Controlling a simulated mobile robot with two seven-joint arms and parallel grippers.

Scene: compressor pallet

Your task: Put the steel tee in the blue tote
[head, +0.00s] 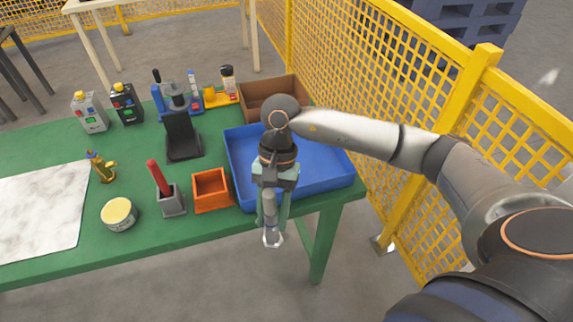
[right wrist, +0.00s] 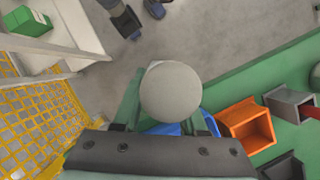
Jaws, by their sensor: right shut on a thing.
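My right gripper (head: 271,214) points down at the front edge of the blue tote (head: 240,183). It is shut on a grey metal piece, the steel tee (head: 271,235), which hangs between the fingers and in the picture overlaps the floor in front of the table. In the right wrist view the steel tee (right wrist: 171,92) shows as a round grey end between the fingers, with a bit of the blue tote (right wrist: 188,125) behind it. The visible tote floor looks empty; my arm hides part of it. My left gripper is not in view.
An orange bin (head: 211,190) stands just left of the tote, then a grey holder with a red handle (head: 155,174). A brown box (head: 262,98) is behind the tote. A yellow mesh fence (head: 340,80) runs along the right. A round tin (head: 119,214) stands further left.

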